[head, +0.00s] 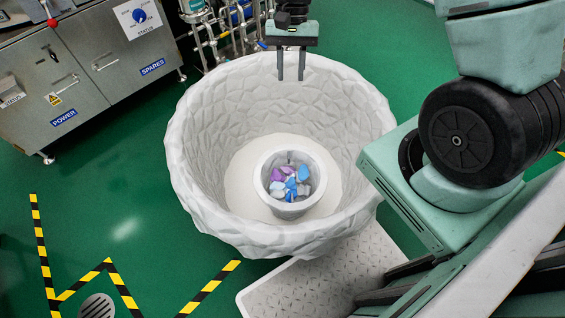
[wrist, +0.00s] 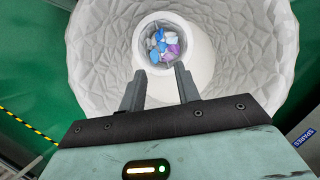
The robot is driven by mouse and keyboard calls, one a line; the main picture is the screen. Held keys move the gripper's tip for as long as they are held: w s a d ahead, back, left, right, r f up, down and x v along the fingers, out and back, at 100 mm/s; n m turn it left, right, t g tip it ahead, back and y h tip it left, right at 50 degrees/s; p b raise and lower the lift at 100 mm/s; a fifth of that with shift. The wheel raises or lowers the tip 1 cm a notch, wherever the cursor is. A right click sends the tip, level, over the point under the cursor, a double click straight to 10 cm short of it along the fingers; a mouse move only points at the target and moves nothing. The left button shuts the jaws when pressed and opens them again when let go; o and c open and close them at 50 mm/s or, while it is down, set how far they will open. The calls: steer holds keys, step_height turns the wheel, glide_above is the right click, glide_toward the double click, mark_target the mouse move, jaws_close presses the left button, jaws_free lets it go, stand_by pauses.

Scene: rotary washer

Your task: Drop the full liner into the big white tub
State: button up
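The big white tub (head: 215,135) has a faceted wall and stands in the middle of the head view; its wall also shows in the wrist view (wrist: 255,50). The full liner (head: 268,197), a small whitish round container, is inside the tub on its floor and looks upright. It holds several purple, blue and white pieces (head: 290,183). The liner also shows in the wrist view (wrist: 143,57), beyond my fingertips. My gripper (head: 291,78) is above the far part of the tub, apart from the liner. Its two fingers are spread with nothing between them (wrist: 160,80).
Grey cabinets (head: 90,75) marked POWER and SPARES stand at the left. Pipes (head: 225,35) stand behind the tub. A pale textured platform (head: 320,285) lies in front of it. Green floor with yellow-black tape (head: 110,280) and a round drain (head: 97,306) is clear at left.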

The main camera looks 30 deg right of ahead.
steer(key=p+v, duration=0.1)
steer(key=v, duration=0.6)
steer(key=shift+r, duration=0.15)
